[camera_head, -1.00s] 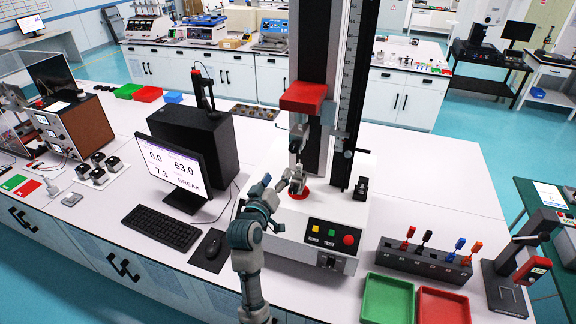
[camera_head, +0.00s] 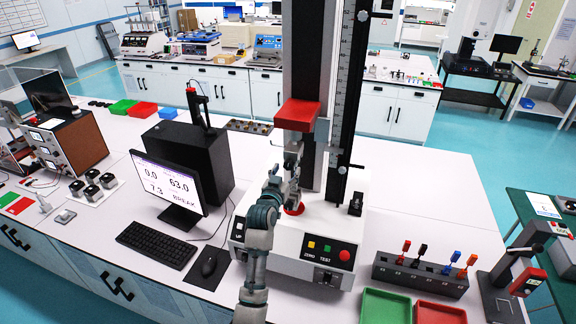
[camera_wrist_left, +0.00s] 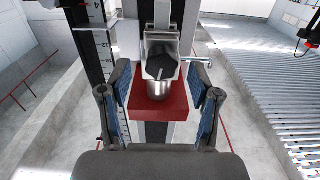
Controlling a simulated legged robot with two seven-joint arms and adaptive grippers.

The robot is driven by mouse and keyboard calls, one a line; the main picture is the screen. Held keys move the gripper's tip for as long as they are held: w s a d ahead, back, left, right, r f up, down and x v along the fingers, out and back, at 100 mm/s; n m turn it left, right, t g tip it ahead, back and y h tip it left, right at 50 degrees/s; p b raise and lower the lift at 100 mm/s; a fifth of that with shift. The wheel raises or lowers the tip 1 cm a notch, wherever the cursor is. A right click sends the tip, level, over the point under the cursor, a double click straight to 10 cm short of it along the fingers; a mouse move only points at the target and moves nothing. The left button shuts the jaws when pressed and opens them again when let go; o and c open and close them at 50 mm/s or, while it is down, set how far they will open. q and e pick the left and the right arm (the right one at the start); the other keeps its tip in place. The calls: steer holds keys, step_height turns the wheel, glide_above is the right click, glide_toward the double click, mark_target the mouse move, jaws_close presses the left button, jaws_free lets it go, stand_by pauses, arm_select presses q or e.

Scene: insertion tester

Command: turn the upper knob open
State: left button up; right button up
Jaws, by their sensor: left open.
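The upper knob (camera_wrist_left: 161,68) is a dark faceted knob with a pale line across its face, on a grey grip of the tester. It shows in the left wrist view ahead of my left gripper (camera_wrist_left: 159,102). The gripper's two fingers are spread apart, one to each side of the knob and not touching it. A silver cylinder (camera_wrist_left: 158,91) and the red crosshead (camera_wrist_left: 138,105) show behind. In the head view my left gripper (camera_head: 283,183) is in front of the tester column, below the red crosshead (camera_head: 299,114), and partly hides the grips.
The tester base (camera_head: 292,258) has coloured buttons. A monitor (camera_head: 168,186) and keyboard (camera_head: 157,236) stand to the left. A rack of coloured tools (camera_head: 420,273) and green (camera_head: 385,305) and red (camera_head: 440,312) trays are on the right. The table behind the rack is clear.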

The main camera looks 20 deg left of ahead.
arm_select(q)
steer(key=shift+w, duration=1.1)
steer(key=c, duration=1.1)
steer(key=shift+n, duration=1.2)
steer(key=shift+c, duration=0.2)
steer(key=o, duration=1.1)
steer(key=shift+o, duration=0.2)
steer(key=shift+s, duration=0.1)
